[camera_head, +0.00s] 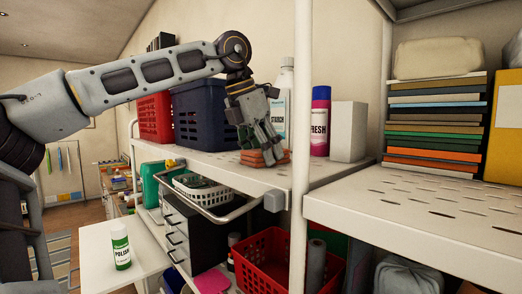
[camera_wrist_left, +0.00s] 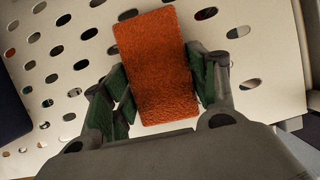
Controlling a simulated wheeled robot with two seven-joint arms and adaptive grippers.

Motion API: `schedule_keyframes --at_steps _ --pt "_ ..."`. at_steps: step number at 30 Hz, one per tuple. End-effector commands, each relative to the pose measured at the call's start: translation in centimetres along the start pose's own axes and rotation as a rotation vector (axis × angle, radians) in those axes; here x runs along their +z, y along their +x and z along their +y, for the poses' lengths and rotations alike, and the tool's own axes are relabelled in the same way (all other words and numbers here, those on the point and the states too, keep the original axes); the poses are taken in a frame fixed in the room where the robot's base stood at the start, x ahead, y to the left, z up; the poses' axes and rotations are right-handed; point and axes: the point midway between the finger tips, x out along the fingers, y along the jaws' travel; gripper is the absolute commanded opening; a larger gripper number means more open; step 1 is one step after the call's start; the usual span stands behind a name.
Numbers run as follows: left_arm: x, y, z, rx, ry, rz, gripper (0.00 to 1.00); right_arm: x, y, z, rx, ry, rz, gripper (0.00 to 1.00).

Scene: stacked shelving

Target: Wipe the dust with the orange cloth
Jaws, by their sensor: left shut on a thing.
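My left gripper (camera_head: 264,148) reaches down to the upper white perforated shelf (camera_head: 215,162). It is shut on the orange cloth (camera_head: 262,158), a folded block at shelf level. In the left wrist view the cloth (camera_wrist_left: 157,62) lies between the two green-padded fingers of the gripper (camera_wrist_left: 160,95), over the perforated shelf (camera_wrist_left: 60,60). I cannot make out any dust on the shelf. My right gripper is not in view.
A dark blue basket (camera_head: 199,115) and a red basket (camera_head: 155,118) stand left of the gripper. A white starch bottle (camera_head: 283,105), a pink-and-purple spray can (camera_head: 320,122) and a white box (camera_head: 348,132) stand to its right. A white post (camera_head: 301,90) rises in front.

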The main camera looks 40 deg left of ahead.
Motion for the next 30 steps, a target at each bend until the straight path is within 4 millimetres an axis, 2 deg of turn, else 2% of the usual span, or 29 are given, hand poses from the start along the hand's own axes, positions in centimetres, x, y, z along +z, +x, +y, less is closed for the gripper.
schedule_keyframes --at_steps 30 --pt "0.73 0.67 0.96 0.001 -0.002 0.002 0.39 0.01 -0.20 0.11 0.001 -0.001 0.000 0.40"
